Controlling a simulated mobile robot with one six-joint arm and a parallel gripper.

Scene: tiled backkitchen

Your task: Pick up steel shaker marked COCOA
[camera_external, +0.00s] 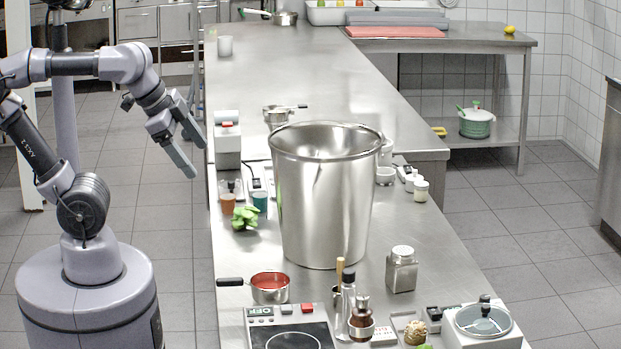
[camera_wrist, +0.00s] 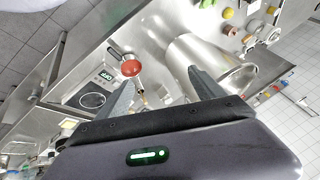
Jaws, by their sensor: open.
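A steel shaker (camera_external: 401,271) with a domed lid stands upright on the steel counter, right of and in front of a large steel bucket, in the external view. No COCOA lettering can be read on it from here. I cannot make it out clearly in the wrist view. My gripper (camera_external: 197,160) is open and empty, in the air beside the counter's left edge, pointing down and to the right. It is well apart from the shaker, with the bucket lying between them in the picture. Both fingers show apart in the wrist view (camera_wrist: 160,76).
The tall bucket (camera_external: 322,210) dominates the mid-counter. A red-filled saucepan (camera_external: 270,290), a hob (camera_external: 291,337), a bottle (camera_external: 345,303) and a scale (camera_external: 483,322) crowd the front. Green herbs (camera_external: 245,217) and small jars stand left. Bare counter surrounds the shaker's right side.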

